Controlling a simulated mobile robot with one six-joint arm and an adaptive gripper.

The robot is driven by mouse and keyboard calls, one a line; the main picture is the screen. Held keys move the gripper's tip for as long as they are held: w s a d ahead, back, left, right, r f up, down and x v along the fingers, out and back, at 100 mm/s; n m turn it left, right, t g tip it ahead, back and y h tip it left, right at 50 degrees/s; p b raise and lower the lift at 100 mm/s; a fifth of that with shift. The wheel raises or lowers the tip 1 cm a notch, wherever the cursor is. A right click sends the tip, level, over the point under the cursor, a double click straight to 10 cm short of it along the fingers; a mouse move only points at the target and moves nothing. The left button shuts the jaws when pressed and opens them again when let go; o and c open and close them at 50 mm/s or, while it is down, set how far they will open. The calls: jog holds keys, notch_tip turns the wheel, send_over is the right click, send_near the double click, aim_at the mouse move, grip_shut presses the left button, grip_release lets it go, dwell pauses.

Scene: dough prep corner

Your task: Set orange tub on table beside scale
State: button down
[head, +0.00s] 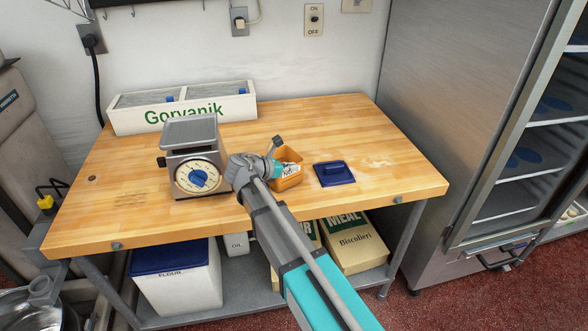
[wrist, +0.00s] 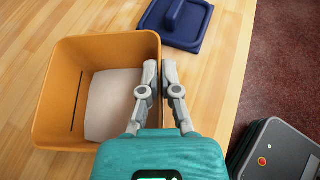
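The orange tub (head: 291,183) is at the wooden table, to the right of the scale (head: 198,172), with a gap between them. It looks upright, and I cannot tell for sure whether its base touches the wood. In the wrist view the tub (wrist: 62,125) is open at the top, with a pale lump inside. My gripper (wrist: 160,68) has one finger inside and one outside the tub's wall, closed on its rim. In the head view my gripper (head: 285,168) partly covers the tub. The scale has a flat grey pan and a round dial facing front.
A blue lid (head: 334,174) lies just right of the tub. A white Gorvanik box (head: 185,112) stands behind the scale. The wooden table (head: 400,180) is clear at the right. A steel refrigerator (head: 450,90) stands to its right. Bins fill the shelf below.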

jog(key=shift+f, duration=0.15)
jog(key=c, duration=0.8)
grip_release()
jog(key=shift+r, duration=0.25)
jog(key=p+v, duration=0.4)
jog(key=v, duration=0.8)
jog(key=shift+p, duration=0.3)
jog(key=shift+s+f, duration=0.1)
jog(key=shift+f, duration=0.05)
